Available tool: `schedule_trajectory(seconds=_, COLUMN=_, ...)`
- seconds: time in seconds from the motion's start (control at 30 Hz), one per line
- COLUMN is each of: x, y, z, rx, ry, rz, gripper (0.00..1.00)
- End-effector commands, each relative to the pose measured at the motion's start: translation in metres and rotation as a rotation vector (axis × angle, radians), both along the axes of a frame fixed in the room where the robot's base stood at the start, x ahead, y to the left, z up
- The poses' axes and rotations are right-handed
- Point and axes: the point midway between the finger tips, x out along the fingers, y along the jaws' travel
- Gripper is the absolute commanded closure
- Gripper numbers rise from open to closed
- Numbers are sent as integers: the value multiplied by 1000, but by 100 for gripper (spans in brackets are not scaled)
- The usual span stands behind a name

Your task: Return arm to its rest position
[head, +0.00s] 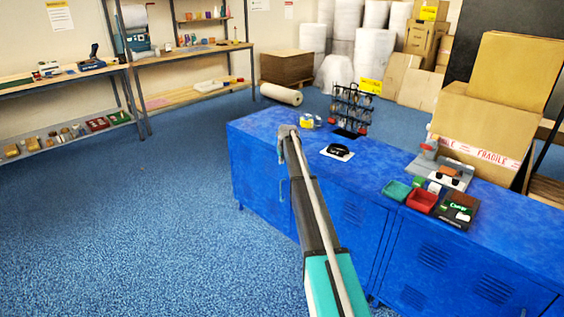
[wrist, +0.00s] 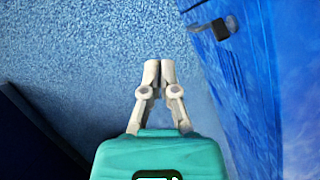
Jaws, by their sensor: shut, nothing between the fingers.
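My gripper (wrist: 159,70) shows in the wrist view with its two pale fingers together and nothing between them. It points past the blue cabinet front toward the blue carpet. In the head view my arm reaches from the lower middle up toward the left end of the blue cabinet (head: 330,222). The fingers are not clearly visible there; the arm hides them.
The cabinet top holds a dark rack (head: 352,108), a black ring on a white card (head: 338,152), green (head: 396,191) and red (head: 422,201) trays and a large carton (head: 485,130). Shelves (head: 65,80) stand at the left. The carpet (head: 180,210) between is clear.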

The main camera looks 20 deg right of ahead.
Motion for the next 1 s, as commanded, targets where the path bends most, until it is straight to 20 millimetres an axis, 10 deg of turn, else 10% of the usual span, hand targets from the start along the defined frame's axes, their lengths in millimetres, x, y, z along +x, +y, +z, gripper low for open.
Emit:
schedule_trajectory(seconds=0.47, x=-16, y=9, z=-1, rx=-25, ry=8, rz=70, gripper=100)
schedule_trajectory(seconds=1.0, x=-142, y=90, z=-6, rx=-245, ry=77, rz=756, gripper=100)
